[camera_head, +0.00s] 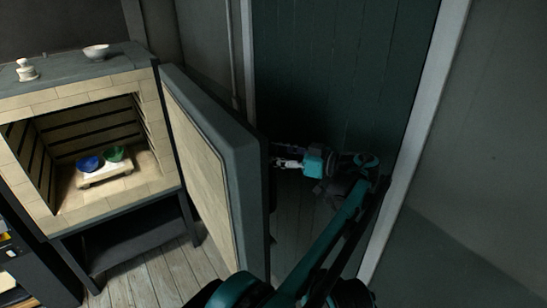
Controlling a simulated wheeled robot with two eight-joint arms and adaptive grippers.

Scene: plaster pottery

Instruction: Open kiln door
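The kiln (105,200) stands at the left on dark legs, with a pale brick chamber open to view. Its door (205,155) is swung wide open toward me, pale lining facing left and dark grey edge facing me. A single arm of mine, which looks like the right one, reaches around the door's outer side. Its gripper (284,162) is beside the door's far outer face. The fingertips and any handle there are small, dark and partly hidden by the door, so contact and grip are unclear. My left gripper is not seen.
A blue bowl (89,164) and a green bowl (114,154) sit on a pale shelf (104,176) inside the kiln. A white bowl (96,51) and a small white piece (26,70) stand on top. A dark green wall panel (345,75) is close behind my arm.

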